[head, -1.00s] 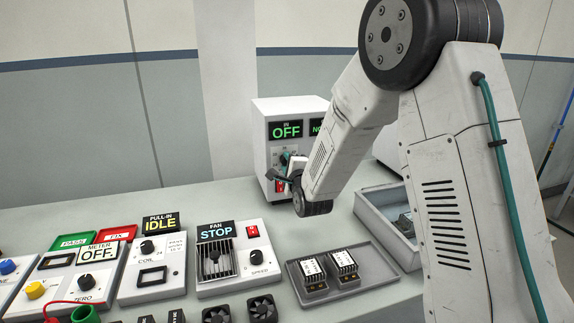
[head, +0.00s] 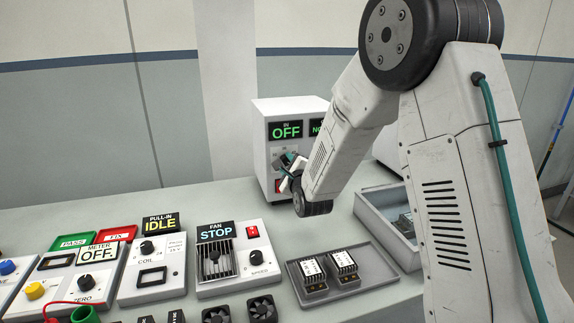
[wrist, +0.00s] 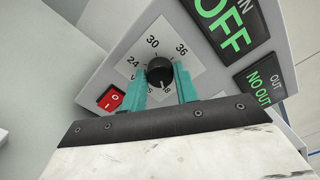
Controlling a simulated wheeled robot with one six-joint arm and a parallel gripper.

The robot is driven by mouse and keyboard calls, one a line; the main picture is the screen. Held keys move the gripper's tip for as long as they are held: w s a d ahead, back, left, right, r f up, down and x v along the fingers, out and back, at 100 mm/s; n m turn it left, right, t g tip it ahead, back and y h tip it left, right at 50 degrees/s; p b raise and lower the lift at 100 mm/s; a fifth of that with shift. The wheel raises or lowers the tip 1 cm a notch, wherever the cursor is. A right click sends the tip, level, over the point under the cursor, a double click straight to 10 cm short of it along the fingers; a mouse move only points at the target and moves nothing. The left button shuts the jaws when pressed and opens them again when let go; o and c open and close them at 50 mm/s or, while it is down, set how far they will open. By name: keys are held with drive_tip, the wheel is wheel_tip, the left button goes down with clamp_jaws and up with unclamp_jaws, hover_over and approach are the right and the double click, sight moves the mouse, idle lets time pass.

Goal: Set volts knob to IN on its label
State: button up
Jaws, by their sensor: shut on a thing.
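The volts knob (wrist: 160,72) is a round black knob on a white label with 24, 30 and 36 around it. The label's lower part is partly hidden by my fingers, and no IN mark on it can be read. The knob's pointer direction is not clear. My gripper (wrist: 161,84) has its two teal fingers shut on the knob, one on each side. In the head view, my gripper (head: 287,165) is at the front of the white power unit (head: 260,150), and the knob is mostly hidden there.
The unit's displays read IN OFF (wrist: 226,25) and OUT NO OUT (wrist: 265,80). A red rocker switch (wrist: 110,98) sits beside the label. A fan box (head: 230,262), a tray with two modules (head: 375,283) and a grey bin (head: 372,207) stand nearby on the bench.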

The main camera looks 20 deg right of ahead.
drive_tip(key=shift+f, duration=0.1)
drive_tip(key=o, duration=1)
drive_tip(key=shift+c, duration=0.2)
drive_tip(key=s, duration=0.7)
drive_tip(key=shift+s, duration=0.4)
